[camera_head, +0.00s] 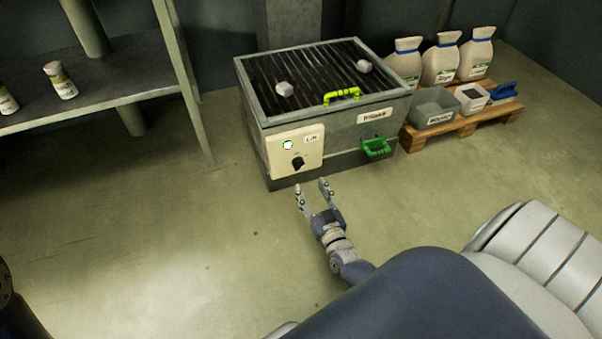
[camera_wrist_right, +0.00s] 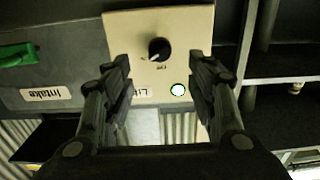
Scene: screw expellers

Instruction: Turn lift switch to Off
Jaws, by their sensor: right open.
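The lift switch is a black rotary knob (camera_head: 298,162) on a cream panel (camera_head: 283,150) at the front left of a metal machine. The panel carries a lit round lamp (camera_head: 288,145) and a label. In the right wrist view the knob (camera_wrist_right: 159,49) shows upside down on the panel, with a pointer mark and small lettering too small to read surely. My right gripper (camera_head: 312,190) is open and empty, just in front of and below the panel, with its fingers apart toward the knob. In the wrist view its fingertips (camera_wrist_right: 160,80) stand either side of the knob's line, not touching it. My left gripper is not in view.
The machine's grated top (camera_head: 310,75) holds two pale lumps and a yellow-green handle (camera_head: 342,96). A green handle (camera_head: 376,147) sits right of the panel. A wooden pallet (camera_head: 460,125) with bags and bins stands right. A shelf (camera_head: 90,90) stands left. The floor between is clear.

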